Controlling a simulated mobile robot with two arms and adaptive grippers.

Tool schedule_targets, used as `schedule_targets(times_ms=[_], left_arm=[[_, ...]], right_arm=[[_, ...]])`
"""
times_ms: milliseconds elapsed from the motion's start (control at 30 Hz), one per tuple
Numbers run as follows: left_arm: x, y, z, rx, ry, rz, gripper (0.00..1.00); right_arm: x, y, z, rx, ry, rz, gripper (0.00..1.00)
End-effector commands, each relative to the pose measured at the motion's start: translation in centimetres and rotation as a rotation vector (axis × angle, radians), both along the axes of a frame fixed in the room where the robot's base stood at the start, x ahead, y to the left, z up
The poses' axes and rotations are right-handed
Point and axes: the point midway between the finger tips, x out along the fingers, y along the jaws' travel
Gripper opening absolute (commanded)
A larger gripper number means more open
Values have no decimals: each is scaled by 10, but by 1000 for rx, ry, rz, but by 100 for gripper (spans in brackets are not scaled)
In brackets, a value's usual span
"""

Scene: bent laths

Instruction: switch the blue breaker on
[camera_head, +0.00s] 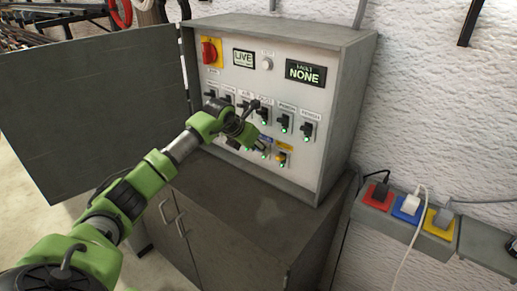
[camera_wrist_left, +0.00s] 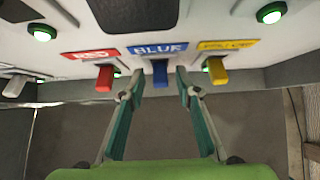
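The blue breaker's lever (camera_wrist_left: 160,73) sits under a blue label (camera_wrist_left: 157,49) in the left wrist view, between the red and yellow breakers. My left gripper (camera_wrist_left: 158,95) is open, with one fingertip on each side of the blue lever and a gap to it. The fingertips look level with or just short of the lever's end; contact is not visible. In the head view my left arm reaches to the panel's lower row and hides most of the blue breaker. My right gripper is in neither view.
The red lever (camera_wrist_left: 104,78) and yellow lever (camera_wrist_left: 217,70) flank closely. The panel (camera_head: 325,100) has an upper breaker row, a red rotary switch (camera_head: 210,51), and displays reading LIVE (camera_head: 243,58) and NONE (camera_head: 304,73). The open cabinet door (camera_head: 95,110) stands left; sockets (camera_head: 408,207) lie right.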

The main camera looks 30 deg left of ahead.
Motion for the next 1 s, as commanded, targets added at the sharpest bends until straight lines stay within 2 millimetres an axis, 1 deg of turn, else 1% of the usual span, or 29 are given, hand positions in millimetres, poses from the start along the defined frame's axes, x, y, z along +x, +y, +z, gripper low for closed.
schedule_targets(times_ms=[167, 400, 533, 700, 1000], left_arm=[[-18, 2, 23, 5, -3, -2, 31], [-50, 5, 63, 5, -3, -1, 31], [-62, 5, 78, 3, -2, -1, 31], [-71, 5, 88, 1, -1, -1, 31], [-72, 5, 89, 0, -1, 0, 31]], right_arm=[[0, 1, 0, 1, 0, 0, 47], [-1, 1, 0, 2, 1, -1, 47], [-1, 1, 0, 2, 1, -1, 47], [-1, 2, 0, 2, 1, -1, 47], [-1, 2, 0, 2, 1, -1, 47]])
